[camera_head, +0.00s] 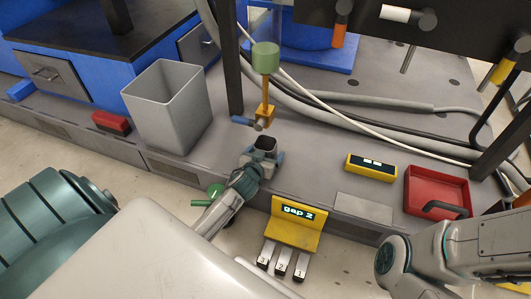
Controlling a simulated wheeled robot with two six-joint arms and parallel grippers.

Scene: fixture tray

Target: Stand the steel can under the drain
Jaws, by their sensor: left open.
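A drain (265,110) hangs from a green cylinder (265,57), with an orange pipe and a small grey outlet at its lower end. My left gripper (263,156) is low over the grey deck, just below the outlet in the picture, with its fingers open. A small dark, open-topped vessel (265,143), seemingly the steel can, shows upright at the fingertips. Its lower part is hidden by the gripper, and I cannot tell whether the fingers touch it. My right arm shows at the lower right, but its gripper is not in view.
A tall grey bin (168,115) stands left of the drain. A yellow "gap 2" display (296,225) with numbered pads is at the deck's front edge. A yellow block (371,168) and red tray (437,190) lie right. Hoses (350,115) cross the deck behind.

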